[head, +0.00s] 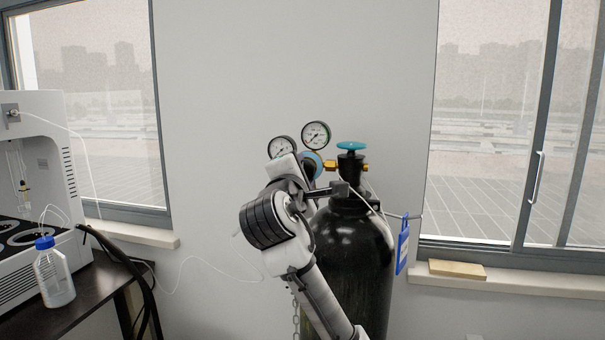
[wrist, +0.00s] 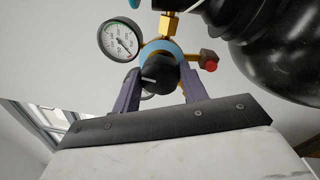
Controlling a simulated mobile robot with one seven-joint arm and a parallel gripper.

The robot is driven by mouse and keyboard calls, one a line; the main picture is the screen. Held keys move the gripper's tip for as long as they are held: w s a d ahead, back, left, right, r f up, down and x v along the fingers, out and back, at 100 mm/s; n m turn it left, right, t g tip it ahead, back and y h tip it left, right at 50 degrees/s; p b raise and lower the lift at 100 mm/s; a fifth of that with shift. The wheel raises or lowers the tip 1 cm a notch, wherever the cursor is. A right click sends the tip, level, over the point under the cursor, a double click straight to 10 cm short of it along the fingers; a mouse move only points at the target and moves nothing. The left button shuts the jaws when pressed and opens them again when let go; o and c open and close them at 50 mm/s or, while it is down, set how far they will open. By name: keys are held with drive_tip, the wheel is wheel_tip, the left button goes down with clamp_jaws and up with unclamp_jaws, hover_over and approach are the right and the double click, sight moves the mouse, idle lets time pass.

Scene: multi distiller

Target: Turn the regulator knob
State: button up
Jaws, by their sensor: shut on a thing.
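The black regulator knob (wrist: 157,76) has a white line mark and sits at the front of the blue and brass regulator (wrist: 176,47). My gripper (wrist: 161,73) has one finger on each side of the knob and is shut on it. In the head view, the regulator (head: 314,160) shows beside the top of the black gas cylinder (head: 352,255). My wrist and gripper hide the knob there. Two round gauges, a left one (head: 281,147) and a right one (head: 316,135), stand above the regulator. One gauge (wrist: 118,40) also shows in the wrist view.
A teal valve handwheel (head: 351,146) tops the cylinder. A blue tag (head: 403,246) hangs at its right. A red-tipped brass fitting (wrist: 209,63) is close to my right finger. A bench with a white machine (head: 35,150) and a bottle (head: 53,275) stands at the left.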

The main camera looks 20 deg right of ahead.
drive_tip(key=o, duration=1)
drive_tip(key=b+v, duration=0.4)
drive_tip(key=v, duration=0.9)
drive_tip(key=shift+s+a, duration=0.25)
drive_tip(key=shift+s, duration=0.1)
